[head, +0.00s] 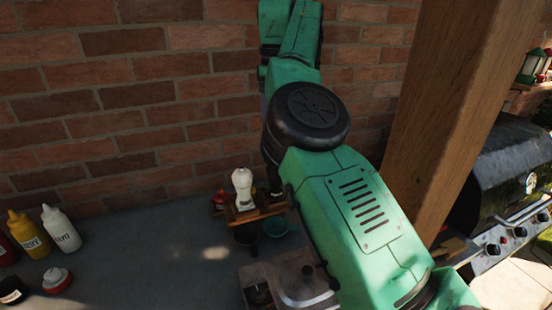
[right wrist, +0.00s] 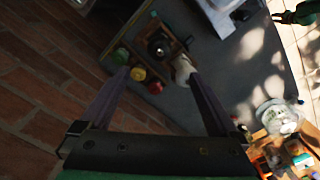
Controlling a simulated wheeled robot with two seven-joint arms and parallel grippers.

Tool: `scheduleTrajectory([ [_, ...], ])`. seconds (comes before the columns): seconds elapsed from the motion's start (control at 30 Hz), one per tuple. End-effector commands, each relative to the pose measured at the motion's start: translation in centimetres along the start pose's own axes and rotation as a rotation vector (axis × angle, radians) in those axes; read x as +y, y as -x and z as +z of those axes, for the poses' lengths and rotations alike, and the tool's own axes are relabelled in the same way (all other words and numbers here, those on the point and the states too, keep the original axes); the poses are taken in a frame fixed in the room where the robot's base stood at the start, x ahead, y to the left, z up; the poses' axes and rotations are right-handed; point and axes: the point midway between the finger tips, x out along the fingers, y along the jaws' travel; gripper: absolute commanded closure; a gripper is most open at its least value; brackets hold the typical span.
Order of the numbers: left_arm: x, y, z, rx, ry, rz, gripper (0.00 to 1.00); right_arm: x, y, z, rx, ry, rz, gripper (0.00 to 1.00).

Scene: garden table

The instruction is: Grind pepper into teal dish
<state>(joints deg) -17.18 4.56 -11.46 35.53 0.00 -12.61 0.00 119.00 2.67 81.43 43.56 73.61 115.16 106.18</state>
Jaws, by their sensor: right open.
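The teal dish (head: 275,226) sits on the grey table, partly hidden behind my right arm in the head view. A wooden caddy (head: 262,213) stands just behind it. A pale, round-topped mill or bottle (head: 243,188) stands upright at the caddy; a pale shape (right wrist: 183,68) also shows in the right wrist view. A dark round-topped thing (right wrist: 160,45), possibly the pepper mill, is in the caddy. My right gripper (right wrist: 157,72) is open and empty above the caddy, its fingers spread either side. The head view does not clearly show its fingers. My left gripper is not in view.
A dark bowl (head: 247,235) is beside the dish. Yellow (head: 28,235) and white (head: 61,229) bottles stand at the left. A brick wall (head: 100,110) closes the back. A wooden post (head: 445,110) and grill (head: 500,180) are at the right. The table's left middle is clear.

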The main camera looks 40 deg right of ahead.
Motion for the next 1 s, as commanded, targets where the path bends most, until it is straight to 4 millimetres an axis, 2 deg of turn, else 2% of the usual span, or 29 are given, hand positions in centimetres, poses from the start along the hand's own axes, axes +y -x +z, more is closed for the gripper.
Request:
scheduleTrajectory([
  [0.03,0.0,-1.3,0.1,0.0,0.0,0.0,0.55,0.0,-1.6,0.0,-0.003,0.001,-0.001,0.04],
  [0.1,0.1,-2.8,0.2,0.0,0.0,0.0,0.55,0.0,-3.5,0.0,-0.003,0.0,0.0,0.04],
  [0.2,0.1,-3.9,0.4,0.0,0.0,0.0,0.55,-0.1,-6.0,0.0,-0.003,0.002,-0.002,0.04],
  [0.5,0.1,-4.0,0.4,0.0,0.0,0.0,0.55,-0.1,-12.3,0.0,-0.001,0.004,0.0,0.04],
  [0.63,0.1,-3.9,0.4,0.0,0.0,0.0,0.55,0.0,-13.6,0.0,0.0,0.006,0.001,0.04],
  [0.87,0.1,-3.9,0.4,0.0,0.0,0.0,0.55,0.0,-13.8,0.0,0.0,0.006,0.001,0.04],
  [0.9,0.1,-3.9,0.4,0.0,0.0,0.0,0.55,0.0,-13.8,0.0,0.0,0.006,0.001,0.11],
  [0.97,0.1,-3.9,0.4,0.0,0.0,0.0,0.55,0.0,-13.8,0.0,0.0,0.006,0.001,0.34],
  [1.0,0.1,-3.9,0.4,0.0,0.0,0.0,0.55,0.0,-13.7,0.0,0.0,0.006,0.001,0.5],
])
